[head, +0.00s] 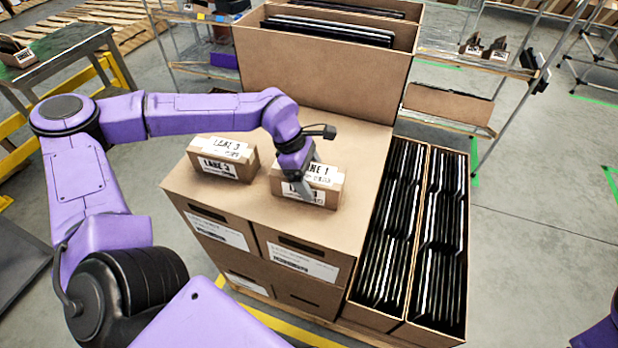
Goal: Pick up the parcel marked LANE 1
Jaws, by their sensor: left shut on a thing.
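The parcel marked LANE 1 (327,180) is a small brown box with white labels on its top and front. It is on the brown carton top, at the right. My left gripper (302,183) reaches down over its left part and is shut on it; the arm hides some of its label. I cannot tell whether the parcel is lifted off the carton. A similar parcel marked LANE 3 (222,160) sits to its left, apart from it. My right gripper is not in view; only a bit of purple shows at the lower right edge.
The stacked cartons (231,198) form a flat top with bare room in front of the parcels. A taller open carton (318,78) stands behind. Open cartons of upright dark items (441,240) stand at the right. Wire shelves (455,118) and a grey table (62,46) are farther back.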

